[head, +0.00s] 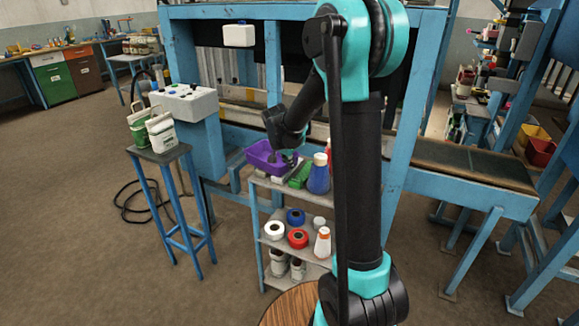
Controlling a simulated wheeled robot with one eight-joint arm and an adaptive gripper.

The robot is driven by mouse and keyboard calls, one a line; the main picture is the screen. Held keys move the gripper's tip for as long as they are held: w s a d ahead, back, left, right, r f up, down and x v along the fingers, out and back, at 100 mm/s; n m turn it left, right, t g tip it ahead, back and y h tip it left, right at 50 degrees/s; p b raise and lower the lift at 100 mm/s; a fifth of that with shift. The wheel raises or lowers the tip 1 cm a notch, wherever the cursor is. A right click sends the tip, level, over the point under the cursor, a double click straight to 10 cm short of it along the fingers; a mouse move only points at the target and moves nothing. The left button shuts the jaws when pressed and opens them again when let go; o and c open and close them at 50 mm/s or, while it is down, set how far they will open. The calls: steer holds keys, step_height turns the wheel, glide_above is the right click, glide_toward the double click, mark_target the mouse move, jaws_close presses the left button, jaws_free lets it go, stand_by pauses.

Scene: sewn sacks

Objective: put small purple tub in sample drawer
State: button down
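A small purple tub (259,153) is at the left end of the top of a small grey shelf unit. My gripper (289,159) is small and dark at the tub's right side, close to it or over its rim. I cannot tell whether the fingers touch the tub or how far apart they are. A bench at the far left has a green drawer front (46,60) and an orange-brown one (78,52), which look shut. Their labels are too small to read, so I cannot tell which is the sample drawer.
A green block (300,176) and a blue cone-shaped spool (318,176) stand right of the tub. Lower shelves (291,246) hold spools and bottles. A cable (128,206) lies on the floor. Open floor lies at the left.

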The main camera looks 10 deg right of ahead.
steer(key=shift+f, duration=0.15)
steer(key=c, duration=2.1)
jaws_free()
steer(key=shift+c, duration=0.2)
steer(key=o, duration=0.4)
